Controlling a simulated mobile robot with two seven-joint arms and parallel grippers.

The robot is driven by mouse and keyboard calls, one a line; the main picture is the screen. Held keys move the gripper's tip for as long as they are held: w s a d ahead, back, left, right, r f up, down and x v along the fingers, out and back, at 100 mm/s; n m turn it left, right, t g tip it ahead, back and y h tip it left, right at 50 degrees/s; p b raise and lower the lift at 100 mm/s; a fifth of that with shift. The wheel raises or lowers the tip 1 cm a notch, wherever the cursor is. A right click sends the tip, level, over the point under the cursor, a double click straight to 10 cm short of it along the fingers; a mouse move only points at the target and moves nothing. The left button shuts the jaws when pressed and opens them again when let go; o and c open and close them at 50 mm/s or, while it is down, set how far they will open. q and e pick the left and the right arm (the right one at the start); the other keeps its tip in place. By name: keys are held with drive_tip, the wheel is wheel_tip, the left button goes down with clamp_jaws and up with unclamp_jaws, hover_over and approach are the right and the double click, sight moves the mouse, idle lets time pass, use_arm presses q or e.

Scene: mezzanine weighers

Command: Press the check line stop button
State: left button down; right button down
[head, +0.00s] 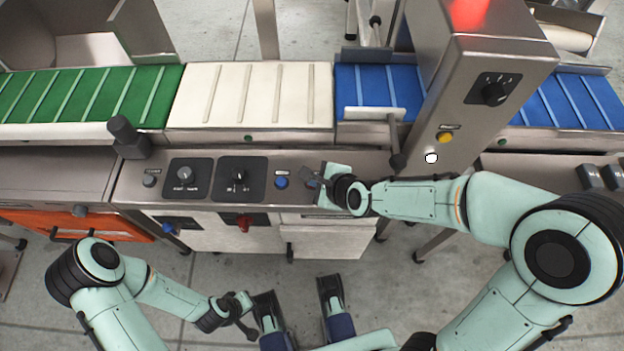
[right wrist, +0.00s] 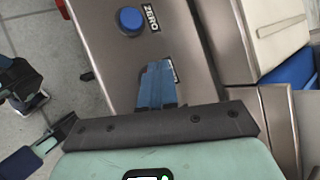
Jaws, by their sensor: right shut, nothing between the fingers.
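The check line panel (head: 262,205) is a grey metal strip along the front of the conveyor. My right gripper (head: 314,180) is over its right part, fingers shut and empty. In the right wrist view the blue shut fingers (right wrist: 158,84) point at the panel and cover part of a label. The control beside that label is mostly hidden by my fingers; whether they touch it I cannot tell. A blue button (head: 281,183) sits just left of my fingertips; it is marked ZERO in the right wrist view (right wrist: 131,20). My left gripper (head: 242,316) is low at the front, seen edge-on.
Two dials (head: 187,177) (head: 239,178) and a grey button (head: 150,181) are further left on the panel. A steel column (head: 455,110) with a yellow button (head: 445,137) and a dark knob (head: 494,91) stands right. Green (head: 85,95), white (head: 250,97) and blue (head: 385,85) belts run behind.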

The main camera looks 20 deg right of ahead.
use_arm(q)
drive_tip(key=shift+s+f, duration=0.2)
drive_tip(key=shift+f, duration=0.15)
use_arm(e)
drive_tip(key=shift+f, duration=0.15)
drive_tip(key=shift+r+p, duration=0.7)
drive_tip(key=shift+r, duration=0.25)
use_arm(q)
drive_tip(key=shift+s+d+r, duration=0.1)
drive_tip(key=shift+r, duration=0.55)
drive_tip(key=shift+r, duration=0.1)
